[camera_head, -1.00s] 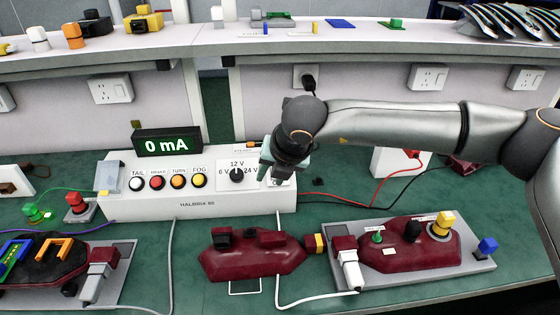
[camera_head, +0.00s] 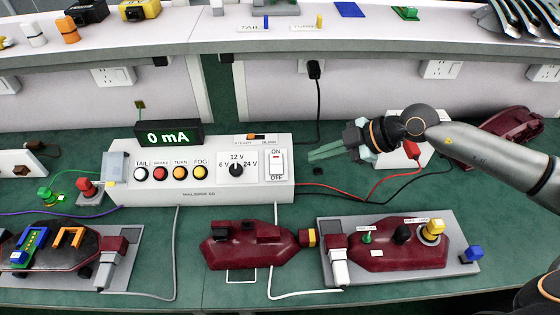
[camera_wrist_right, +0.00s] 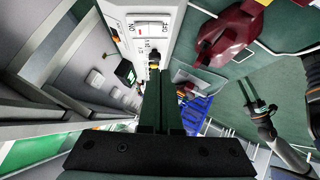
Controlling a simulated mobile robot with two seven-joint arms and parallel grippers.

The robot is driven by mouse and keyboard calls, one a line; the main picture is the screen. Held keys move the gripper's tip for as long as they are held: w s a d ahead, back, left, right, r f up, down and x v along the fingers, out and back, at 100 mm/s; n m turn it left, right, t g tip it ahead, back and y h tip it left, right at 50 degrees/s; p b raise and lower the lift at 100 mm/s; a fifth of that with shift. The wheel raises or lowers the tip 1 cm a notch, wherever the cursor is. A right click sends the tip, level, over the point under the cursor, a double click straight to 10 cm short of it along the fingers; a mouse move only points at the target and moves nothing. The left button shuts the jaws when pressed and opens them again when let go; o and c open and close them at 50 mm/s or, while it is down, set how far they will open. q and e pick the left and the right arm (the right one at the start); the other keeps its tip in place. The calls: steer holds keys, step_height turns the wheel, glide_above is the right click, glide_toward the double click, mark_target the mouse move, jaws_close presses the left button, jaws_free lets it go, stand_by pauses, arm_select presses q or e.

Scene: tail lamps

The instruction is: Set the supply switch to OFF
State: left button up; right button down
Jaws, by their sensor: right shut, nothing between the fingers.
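The supply switch (camera_head: 276,164) is a white rocker at the right end of the grey supply box (camera_head: 200,197), with ON printed above and OFF below. A thin red line shows near its top; I cannot tell for sure which half is pressed. It also shows at the top of the right wrist view (camera_wrist_right: 152,27). My right gripper (camera_head: 312,155) is shut and empty, to the right of the switch and apart from it, fingers pointing left. Another gripper (camera_wrist_right: 258,106), likely my left, appears small in the right wrist view; its jaws are unclear.
The black display (camera_head: 168,135) on the box reads 0 mA. Several coloured buttons and a voltage knob (camera_head: 236,170) sit left of the switch. Red lamp units (camera_head: 250,245) and a grey mounting plate (camera_head: 465,255) stand in front. Red and black cables cross the bench to the right.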

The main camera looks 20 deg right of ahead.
glide_above(275, 174)
steer(key=s+d, duration=0.2)
steer(key=s, duration=0.2)
step_height(275, 174, down, 6)
steer(key=shift+w+d+f, duration=0.1)
steer(key=shift+w+f, duration=0.25)
steer(key=shift+f, duration=0.35)
steer(key=shift+w+f, duration=0.35)
steer(key=shift+f, duration=0.35)
steer(key=shift+w+d+f, duration=0.1)
steer(key=shift+w+f, duration=0.25)
steer(key=shift+f, duration=0.35)
arm_select(q)
steer(key=shift+s+f, duration=0.1)
steer(key=shift+f, duration=0.05)
arm_select(e)
steer(key=shift+w, duration=0.1)
